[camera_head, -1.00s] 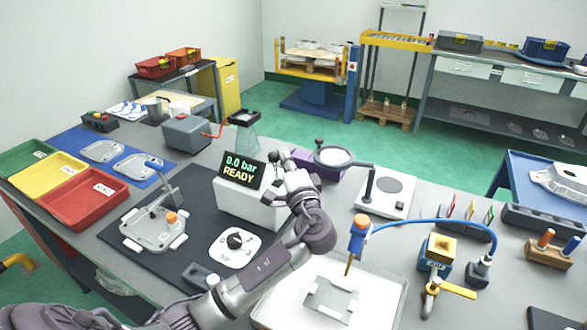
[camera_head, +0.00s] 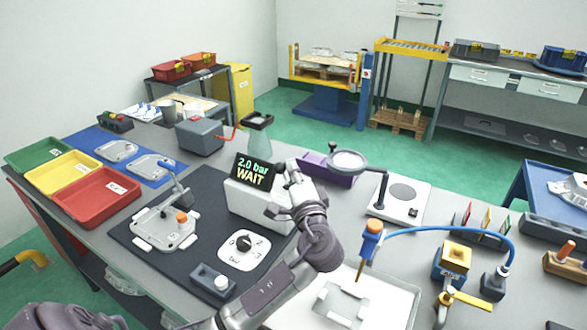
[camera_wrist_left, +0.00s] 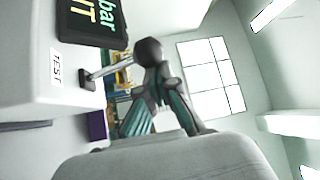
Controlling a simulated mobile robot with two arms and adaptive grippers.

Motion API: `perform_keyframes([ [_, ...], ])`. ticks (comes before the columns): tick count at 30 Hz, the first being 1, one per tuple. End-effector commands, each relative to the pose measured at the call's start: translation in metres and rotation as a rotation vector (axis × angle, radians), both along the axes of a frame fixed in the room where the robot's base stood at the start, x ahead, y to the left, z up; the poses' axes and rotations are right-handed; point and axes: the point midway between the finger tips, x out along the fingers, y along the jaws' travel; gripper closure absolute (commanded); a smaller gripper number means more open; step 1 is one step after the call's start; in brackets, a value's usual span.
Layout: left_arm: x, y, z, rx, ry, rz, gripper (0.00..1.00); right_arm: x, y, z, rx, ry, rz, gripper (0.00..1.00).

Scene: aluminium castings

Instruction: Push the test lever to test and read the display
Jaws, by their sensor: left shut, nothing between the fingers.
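The white tester box (camera_head: 245,203) stands on the dark mat, with a black display (camera_head: 252,171) on top. The display reads "2.0 bar WAIT". The test lever (camera_head: 281,169) has a dark ball knob and stands right of the display. In the left wrist view the lever's knob (camera_wrist_left: 148,51) and rod rise beside a "TEST" label (camera_wrist_left: 56,68). My left gripper (camera_head: 289,186) is shut and empty, its fingertips at the knob; it also shows in the wrist view (camera_wrist_left: 160,85). Whether they touch is unclear.
A casting (camera_head: 165,229) sits in a fixture left of the tester. A magnifier (camera_head: 347,160) and a purple bin (camera_head: 330,170) stand close right and behind. A white tray (camera_head: 395,300) lies right of my left arm.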

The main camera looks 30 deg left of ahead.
Motion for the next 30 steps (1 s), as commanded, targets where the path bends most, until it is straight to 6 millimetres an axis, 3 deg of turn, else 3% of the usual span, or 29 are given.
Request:
perform_keyframes([
  [8,-0.005,-0.003,-0.004,-0.003,0.004,0.006,1.0,0.002,0.0,0.0,0.001,-0.002,-0.002,0.6],
  [21,-0.058,-0.067,-0.018,-0.004,0.006,0.0,1.0,0.0,0.002,0.0,0.002,0.0,-0.002,0.6],
  [30,-0.077,-0.089,-0.021,0.0,0.001,0.0,1.0,0.0,0.002,0.0,0.002,0.0,-0.002,0.6],
])
